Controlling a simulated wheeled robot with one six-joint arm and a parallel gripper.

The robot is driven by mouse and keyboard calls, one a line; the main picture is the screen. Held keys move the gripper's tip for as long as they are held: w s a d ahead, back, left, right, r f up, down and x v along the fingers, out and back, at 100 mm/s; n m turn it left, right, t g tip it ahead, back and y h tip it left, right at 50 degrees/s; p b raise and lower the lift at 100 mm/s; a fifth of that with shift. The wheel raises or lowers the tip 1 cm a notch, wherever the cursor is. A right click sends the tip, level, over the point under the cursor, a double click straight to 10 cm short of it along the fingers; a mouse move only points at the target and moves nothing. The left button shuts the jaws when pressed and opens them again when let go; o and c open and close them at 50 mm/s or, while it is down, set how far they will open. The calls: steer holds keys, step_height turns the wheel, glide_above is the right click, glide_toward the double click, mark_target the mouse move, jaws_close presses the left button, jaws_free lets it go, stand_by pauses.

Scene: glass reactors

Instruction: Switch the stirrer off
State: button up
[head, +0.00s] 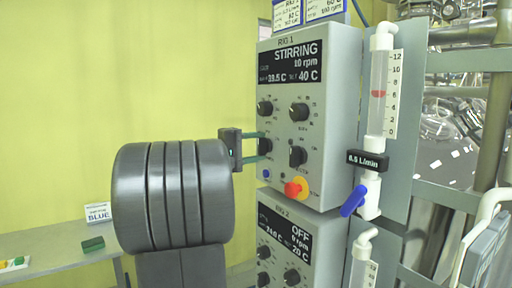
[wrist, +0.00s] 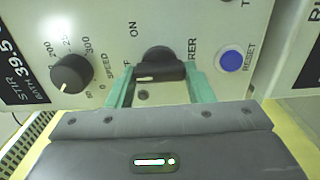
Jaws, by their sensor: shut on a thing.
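The rig 1 control box (head: 339,150) shows STIRRING and what looks like 10 rpm on its dark display (head: 296,61). The stirrer knob (wrist: 160,56) is a black knob at the lower left of this box, partly hidden in the head view. My gripper (head: 263,146) has its green fingers on either side of the knob and is shut on it. In the wrist view my gripper (wrist: 160,80) holds the knob with its white mark at the left, towards the partly hidden OFF lettering. ON is at the knob's upper left.
The speed knob (wrist: 72,74) and a blue reset button (wrist: 231,61) flank the stirrer knob. A red-and-yellow stop button (head: 296,189) sits lower on the box. The rig 2 box (head: 296,222), below, shows OFF. A flowmeter (head: 378,95) stands at right.

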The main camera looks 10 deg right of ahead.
steer(key=o, duration=1)
steer(key=shift+a, duration=0.1)
steer(key=b+v, duration=0.2)
steer(key=v, duration=1.1)
steer(key=shift+a, duration=0.35)
steer(key=p+x, duration=0.2)
steer(key=x, duration=1.2)
steer(key=shift+s, duration=0.1)
